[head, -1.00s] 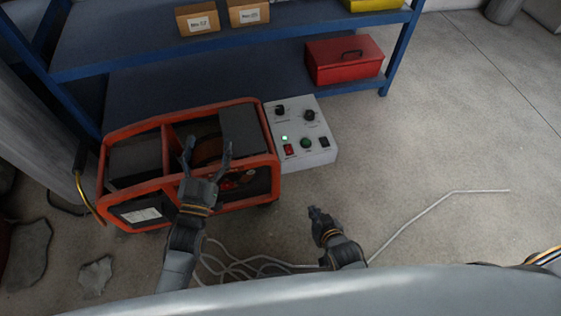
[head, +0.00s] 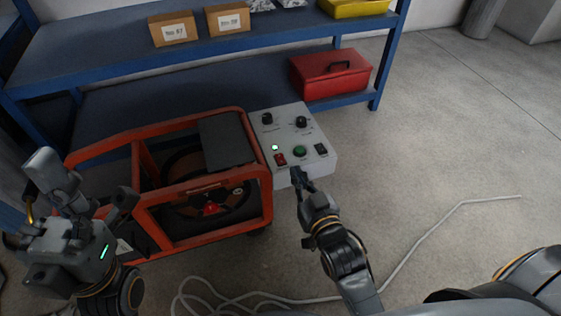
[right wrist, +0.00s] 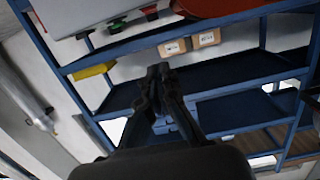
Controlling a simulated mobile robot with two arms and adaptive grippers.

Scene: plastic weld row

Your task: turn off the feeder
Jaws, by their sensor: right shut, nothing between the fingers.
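The feeder (head: 205,188) is an orange-framed machine on the floor with a dark wire spool inside. Contact cannot be told. The shut fingers also show in the right wrist view (right wrist: 160,75). My left gripper (head: 88,180) is open and empty at the left, before the feeder.
A blue shelf (head: 200,60) stands behind, with cardboard boxes (head: 173,28), a yellow bin (head: 352,8) and a red toolbox (head: 331,72). A pale cable (head: 415,243) lies loosely on the floor in front. The floor to the right is mostly clear.

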